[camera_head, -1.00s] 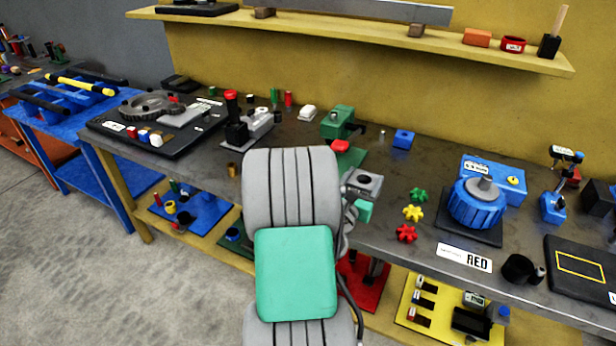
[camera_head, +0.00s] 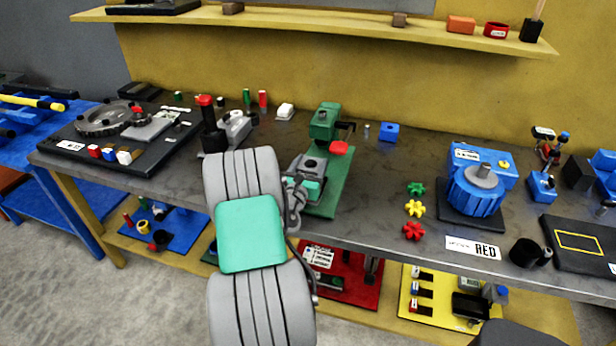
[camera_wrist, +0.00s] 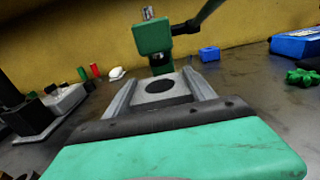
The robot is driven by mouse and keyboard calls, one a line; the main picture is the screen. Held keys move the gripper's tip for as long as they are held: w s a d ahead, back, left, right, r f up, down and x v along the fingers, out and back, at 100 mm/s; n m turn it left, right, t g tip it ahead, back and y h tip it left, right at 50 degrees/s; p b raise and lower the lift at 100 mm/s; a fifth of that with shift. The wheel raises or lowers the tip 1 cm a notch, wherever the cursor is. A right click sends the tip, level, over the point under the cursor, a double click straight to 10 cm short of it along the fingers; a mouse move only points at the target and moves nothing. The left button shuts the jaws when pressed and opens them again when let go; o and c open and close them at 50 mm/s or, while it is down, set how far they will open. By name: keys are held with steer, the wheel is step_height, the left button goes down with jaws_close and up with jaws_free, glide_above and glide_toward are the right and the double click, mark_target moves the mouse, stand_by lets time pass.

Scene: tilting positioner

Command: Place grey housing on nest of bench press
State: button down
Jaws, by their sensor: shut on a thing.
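My gripper (camera_wrist: 162,92) is shut on the grey housing (camera_wrist: 178,80), a block with a round dark hole in its top, held between the two grey fingers. In the head view the housing (camera_head: 312,163) is in front of the green bench press (camera_head: 325,118), over the near part of its green base plate (camera_head: 338,188). The press head (camera_wrist: 152,36) is just beyond the housing in the wrist view. The nest is hidden behind the housing and gripper. I cannot tell whether the housing touches anything below.
The press's red handle end (camera_head: 340,148) sticks out to the right. A grey and black fixture (camera_head: 228,130) stands to the left. Green, yellow and red star knobs (camera_head: 414,208) lie right of the press, with a blue rotary unit (camera_head: 476,190) beyond. Bench between press and knobs is clear.

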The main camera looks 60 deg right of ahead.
mark_target(310, 174)
steer(key=shift+w+f, duration=0.1)
steer(key=shift+f, duration=1.45)
steer(key=shift+f+b, duration=0.2)
steer(key=shift+b, duration=0.2)
steer(key=shift+c, duration=1.6)
jaws_free()
steer(key=shift+f, duration=0.1)
